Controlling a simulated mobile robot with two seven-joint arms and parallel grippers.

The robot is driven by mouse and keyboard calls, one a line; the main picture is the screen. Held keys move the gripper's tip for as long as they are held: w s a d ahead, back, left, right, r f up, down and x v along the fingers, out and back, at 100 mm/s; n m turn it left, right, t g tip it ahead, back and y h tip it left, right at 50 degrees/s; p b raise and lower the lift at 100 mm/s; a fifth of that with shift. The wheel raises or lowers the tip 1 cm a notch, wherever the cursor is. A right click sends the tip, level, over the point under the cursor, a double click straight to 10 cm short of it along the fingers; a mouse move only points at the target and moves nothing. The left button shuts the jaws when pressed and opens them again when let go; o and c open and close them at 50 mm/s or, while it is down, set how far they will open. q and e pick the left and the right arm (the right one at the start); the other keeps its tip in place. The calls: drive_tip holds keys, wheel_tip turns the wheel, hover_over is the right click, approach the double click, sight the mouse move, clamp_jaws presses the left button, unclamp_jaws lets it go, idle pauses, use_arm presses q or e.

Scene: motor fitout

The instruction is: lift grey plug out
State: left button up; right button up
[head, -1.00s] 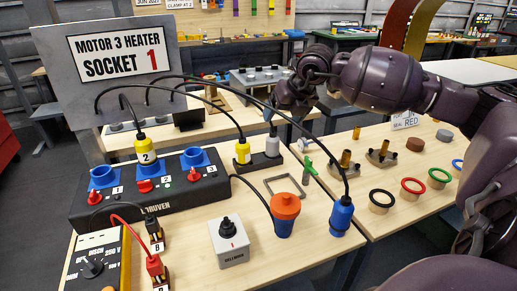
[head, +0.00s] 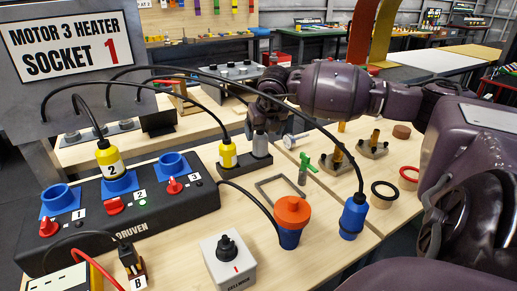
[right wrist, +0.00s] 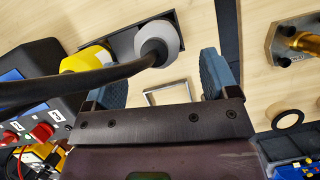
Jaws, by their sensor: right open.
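The grey plug (head: 260,146) stands upright in a black holder (head: 256,166), beside a yellow plug (head: 228,155). My right gripper (head: 262,122) is right above the grey plug and hides its top in the head view. In the right wrist view the blue fingers of the right gripper (right wrist: 163,72) are apart, and the round grey plug (right wrist: 158,42) shows ahead of the gap between them. A dark cable crosses in front of the left finger. I cannot tell whether a finger touches the plug. My left gripper is not in view.
A black box with blue sockets (head: 118,186) stands left, with a yellow plug marked 2 (head: 109,163) in it. An orange-topped blue connector (head: 291,222), a blue plug (head: 353,218) and a grey switch box (head: 229,260) stand in front. Black cables arch overhead.

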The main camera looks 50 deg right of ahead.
sight(260, 136)
drive_tip(key=shift+w+f, duration=0.15)
drive_tip(key=shift+f, duration=0.2)
drive_tip(key=b+x, duration=0.1)
drive_tip(key=x, duration=0.3)
drive_tip(key=shift+w, duration=0.2)
drive_tip(key=shift+d, duration=0.1)
drive_tip(key=c, duration=1.1)
drive_tip(key=shift+o, duration=0.2)
drive_tip(key=shift+r, duration=0.1)
drive_tip(key=shift+r, duration=0.55)
wheel_tip(260, 136, up, 19)
drive_tip(key=p, duration=0.1)
drive_tip(key=shift+f, duration=0.1)
